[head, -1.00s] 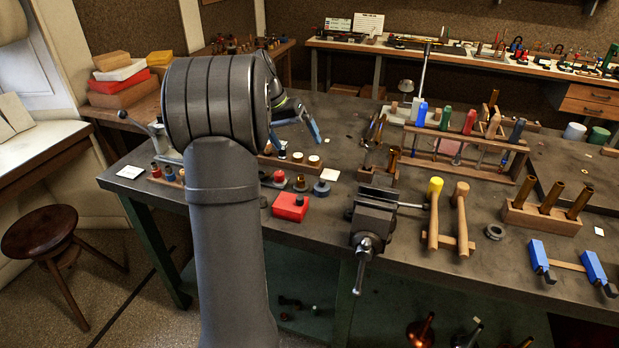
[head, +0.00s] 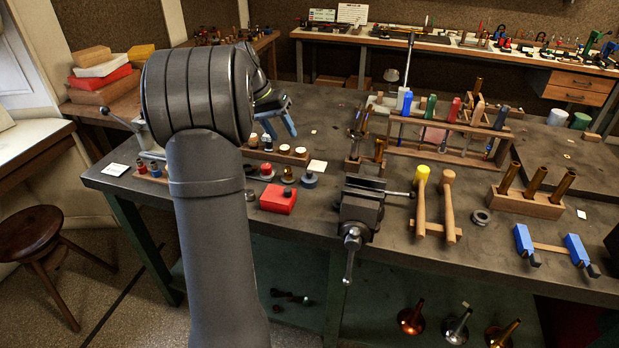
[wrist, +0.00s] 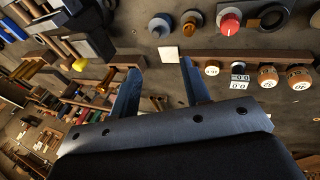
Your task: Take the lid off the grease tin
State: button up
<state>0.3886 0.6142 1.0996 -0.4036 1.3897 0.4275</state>
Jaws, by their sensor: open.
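My gripper (head: 282,134) hangs above the bench near the small jar rack, its two blue fingers apart with nothing between them; they also show in the wrist view (wrist: 160,68). Several small round containers stand in front of the rack: a red-topped one (wrist: 230,21), a brass-coloured one (wrist: 190,22) and a blue-grey one (wrist: 159,25). In the head view the red-topped one (head: 266,169), brass-coloured one (head: 288,174) and blue-grey one (head: 309,180) stand in a row. I cannot tell which is the grease tin. The fingers are apart from all of them.
The wooden rack (wrist: 252,54) holds several small jars, close to one finger. A white square card (head: 317,166) lies beside it. A red box (head: 278,199), the vise (head: 360,209) and two mallets (head: 434,205) stand nearer the front edge.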

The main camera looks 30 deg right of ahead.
jog(key=n+t+y, duration=0.2)
jog(key=n+t, duration=0.1)
jog(key=t, duration=0.2)
send_near(310, 172)
jog(key=shift+x, duration=4.35)
grip_shut()
